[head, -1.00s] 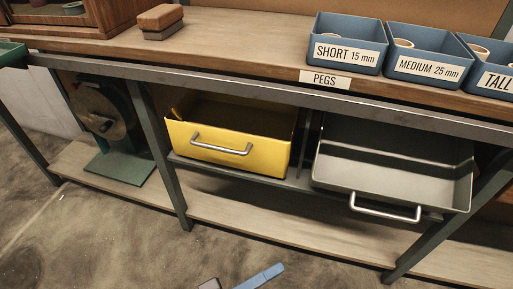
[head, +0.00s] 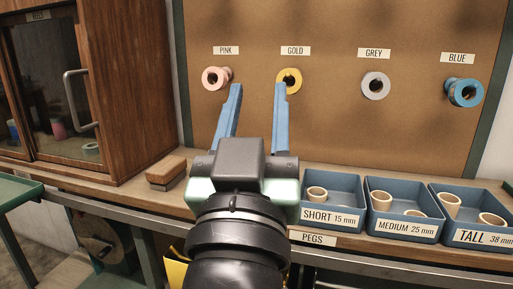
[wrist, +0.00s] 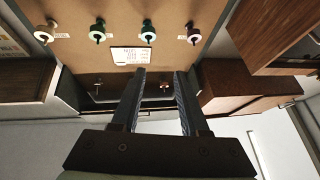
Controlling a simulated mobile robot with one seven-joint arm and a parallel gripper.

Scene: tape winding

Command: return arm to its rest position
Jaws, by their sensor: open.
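My gripper (head: 256,92) stands raised in the middle of the head view, its two blue fingers spread apart and pointing up with nothing between them. In the head view the fingers overlap the pegboard between the pink tape roll (head: 216,78) and the gold tape roll (head: 289,79); I cannot tell the distance to the board. In the wrist view the gripper (wrist: 160,72) also shows open and empty, its dark fingers pointing toward the upper wall.
A grey roll (head: 375,86) and a blue roll (head: 464,92) hang to the right. Peg bins (head: 404,229) line the bench's right side. A wooden cabinet (head: 134,88) and a brown block (head: 166,169) are at left.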

